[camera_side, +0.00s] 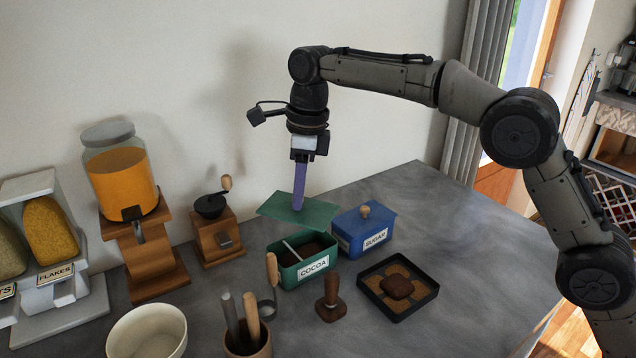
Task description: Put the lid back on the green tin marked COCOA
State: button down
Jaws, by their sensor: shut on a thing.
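The green tin marked COCOA (291,277) stands uncovered on the counter, with dark brown contents. A light-coloured handle, perhaps of a scoop, slants up out of it. My gripper (298,208) has long purple fingers pointing down and is shut on the flat green lid (270,205). The lid is held above and slightly behind the tin, apart from it and a little tilted. The grip point on the lid is hidden by the fingers.
The blue SUGAR tin (366,240), lidded with a wooden knob, stands close to the right of the cocoa tin. A tamper (330,304), black tray (409,309), utensil pot (246,346) and white bowl (148,335) stand in front. A coffee grinder (216,238) stands left.

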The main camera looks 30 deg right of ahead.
jog(key=f, duration=0.1)
jog(key=d+f, duration=0.1)
jog(key=shift+w+f, duration=0.3)
jog(key=shift+w, duration=0.05)
jog(key=shift+a+f, duration=0.1)
jog(key=shift+f, duration=2.9)
jog(key=shift+f, duration=0.2)
jog(key=c, duration=0.6)
grip_release()
jog(key=shift+c, duration=0.2)
jog(key=shift+o, duration=0.2)
jog(key=o, duration=0.4)
jog(key=shift+o, duration=0.2)
